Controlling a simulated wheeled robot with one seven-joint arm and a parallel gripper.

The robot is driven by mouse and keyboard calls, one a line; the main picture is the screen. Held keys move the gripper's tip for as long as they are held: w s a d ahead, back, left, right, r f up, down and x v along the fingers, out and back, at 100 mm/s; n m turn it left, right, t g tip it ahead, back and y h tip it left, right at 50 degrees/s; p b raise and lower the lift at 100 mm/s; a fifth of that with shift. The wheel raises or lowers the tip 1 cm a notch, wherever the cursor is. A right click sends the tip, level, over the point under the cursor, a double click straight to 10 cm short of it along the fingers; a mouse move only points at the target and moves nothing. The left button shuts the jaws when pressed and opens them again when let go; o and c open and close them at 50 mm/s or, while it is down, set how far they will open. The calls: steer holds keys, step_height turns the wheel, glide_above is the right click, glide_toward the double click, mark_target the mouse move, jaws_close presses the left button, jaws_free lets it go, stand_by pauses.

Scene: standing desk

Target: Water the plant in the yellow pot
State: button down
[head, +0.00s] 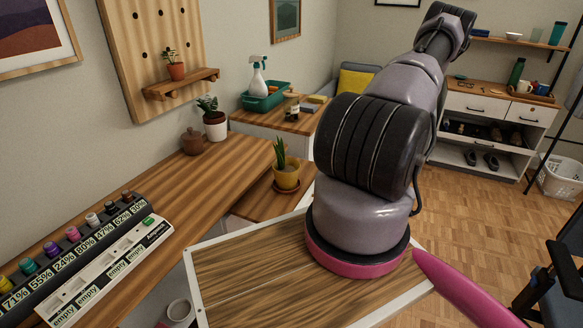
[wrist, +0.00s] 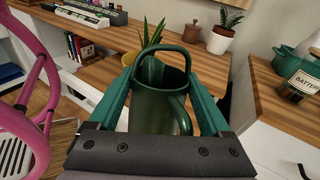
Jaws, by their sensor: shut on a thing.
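My gripper (wrist: 160,80) is shut on a dark green watering can (wrist: 155,108), with one teal finger on either side of it. The can is roughly upright, with its open top and loop handle in view. The yellow pot (head: 287,177) with a spiky plant (head: 280,155) stands on a small saucer on the lower wooden surface in the head view. In the wrist view the plant (wrist: 154,33) shows just beyond the can, and the can partly hides the yellow pot (wrist: 129,58). I cannot tell the gap between can and plant. My arm hides the gripper and can in the head view.
A white-potted plant (head: 215,125) and a brown lidded jar (head: 192,142) stand on the desk behind. A side cabinet holds a green tub (head: 264,101), a spray bottle (head: 258,76) and a battery jar (wrist: 302,82). A labelled rack (head: 95,255) lies at the left.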

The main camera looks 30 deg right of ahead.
steer(key=shift+w+a+r+n+g+h, duration=0.15)
steer(key=shift+a+n+g+h, duration=0.1)
steer(key=shift+a+h, duration=0.75)
steer(key=shift+w+a+f+n+g+h, duration=0.15)
steer(key=shift+a+g+h, duration=0.15)
steer(key=shift+a+h, duration=0.65)
steer(key=shift+w+a+r+n+g+h, duration=0.15)
steer(key=shift+a+n+g+h, duration=0.1)
steer(key=shift+a+h, duration=0.7)
steer(key=shift+a+r+h, duration=0.25)
steer(key=shift+a+h, duration=0.05)
steer(key=shift+a, duration=0.2)
steer(key=shift+w+a+r+n+g+h+p, duration=0.1)
steer(key=shift+a+r+n+g+h+p, duration=0.3)
steer(key=shift+h, duration=0.7)
steer(key=shift+a+r, duration=0.15)
steer(key=shift+a, duration=0.5)
steer(key=shift+w+a, duration=0.1)
steer(key=shift+a, duration=0.3)
steer(key=shift+a+r+h+p, duration=0.15)
steer(key=shift+a+h+p, duration=0.1)
steer(key=shift+h+p, duration=0.5)
